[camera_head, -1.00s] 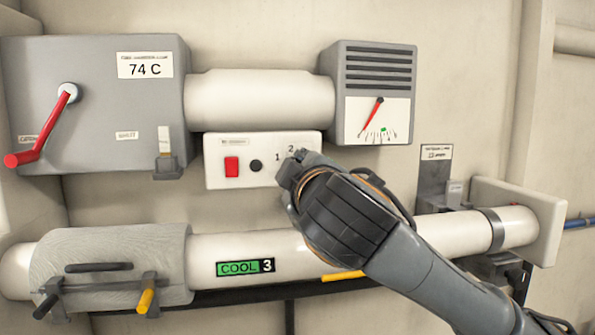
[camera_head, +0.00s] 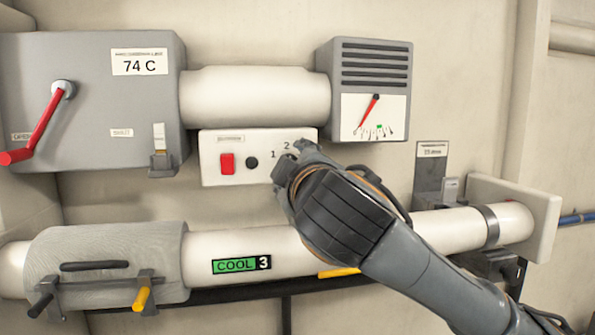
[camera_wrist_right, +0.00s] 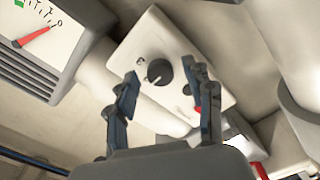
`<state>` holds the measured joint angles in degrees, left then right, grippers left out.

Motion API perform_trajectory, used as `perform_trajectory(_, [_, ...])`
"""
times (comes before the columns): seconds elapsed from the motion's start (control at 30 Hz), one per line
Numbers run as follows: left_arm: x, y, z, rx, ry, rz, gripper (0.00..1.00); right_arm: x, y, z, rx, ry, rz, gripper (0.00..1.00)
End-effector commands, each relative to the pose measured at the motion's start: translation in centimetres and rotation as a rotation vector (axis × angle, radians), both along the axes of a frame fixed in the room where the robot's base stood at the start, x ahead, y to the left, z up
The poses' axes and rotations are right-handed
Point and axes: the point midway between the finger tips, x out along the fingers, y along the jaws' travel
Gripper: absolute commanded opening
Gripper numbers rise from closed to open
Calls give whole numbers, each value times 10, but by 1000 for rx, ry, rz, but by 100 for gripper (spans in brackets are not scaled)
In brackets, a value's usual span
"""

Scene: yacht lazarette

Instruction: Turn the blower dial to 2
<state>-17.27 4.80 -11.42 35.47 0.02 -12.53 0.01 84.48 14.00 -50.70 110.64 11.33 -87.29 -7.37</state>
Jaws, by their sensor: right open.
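The white blower panel (camera_head: 210,143) is on the wall under the upper white pipe. It carries a red switch (camera_head: 227,163), a small black round part (camera_head: 252,163) and the printed numbers 1 and 2. My right gripper (camera_head: 295,158) is in front of the panel's right part and hides the dial in the head view. In the right wrist view the black dial (camera_wrist_right: 159,72) shows on the panel (camera_wrist_right: 165,30), framed between the two open fingers of my right gripper (camera_wrist_right: 163,82). I cannot tell whether they touch it. My left gripper is out of view.
A vented grey box with a needle gauge (camera_head: 374,117) is at upper right, close to my gripper. A grey box with a red lever (camera_head: 38,125) is at left. The lower white pipe (camera_head: 210,245) runs below the panel, partly behind my right arm.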

Motion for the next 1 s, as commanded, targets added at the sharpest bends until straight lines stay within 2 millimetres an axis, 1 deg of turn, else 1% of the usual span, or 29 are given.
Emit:
perform_trajectory(0.17, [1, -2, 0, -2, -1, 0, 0, -24, -4, 0, 0, -2, 3, 52])
perform_trajectory(0.4, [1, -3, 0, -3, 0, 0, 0, -76, -14, 1, 1, -5, 4, 52])
perform_trajectory(0.5, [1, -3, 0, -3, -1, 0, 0, -93, -17, 1, 1, -5, 4, 52])
perform_trajectory(0.6, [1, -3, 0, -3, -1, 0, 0, -105, -20, 1, 1, -3, 3, 52])
perform_trajectory(0.77, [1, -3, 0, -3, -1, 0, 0, -114, -23, 0, 0, -1, 0, 52])
perform_trajectory(1.0, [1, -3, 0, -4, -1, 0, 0, -115, -23, 0, 0, -1, 0, 52])
